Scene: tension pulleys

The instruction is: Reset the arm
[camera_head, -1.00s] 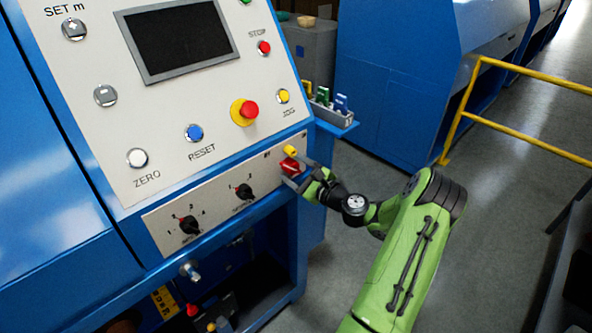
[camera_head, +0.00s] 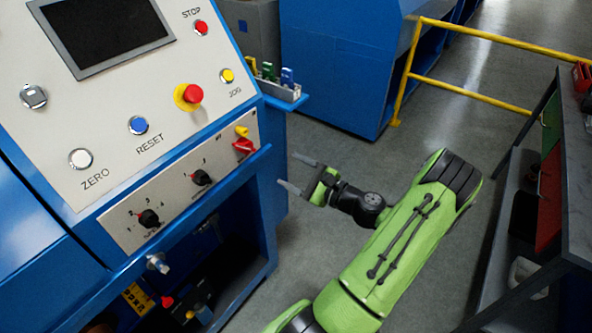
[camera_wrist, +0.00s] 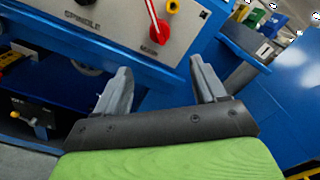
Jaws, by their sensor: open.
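My gripper (camera_head: 291,172) is open and empty, with its two fingers spread apart. It hangs in free air to the right of the control panel (camera_head: 112,226), clear of the red rotary switch (camera_head: 243,146). In the wrist view the fingers (camera_wrist: 160,85) point toward the machine. The red switch (camera_wrist: 158,28) sits on the panel beyond them, with a yellow part (camera_wrist: 173,7) above it. My green arm reaches in from the bottom of the head view.
A small tray with coloured items (camera_head: 282,88) sticks out at the panel's right side. A yellow railing (camera_head: 470,95) stands behind. A dark shelf unit (camera_head: 548,215) is on the right. Grey floor (camera_head: 345,150) lies open between machine and shelf.

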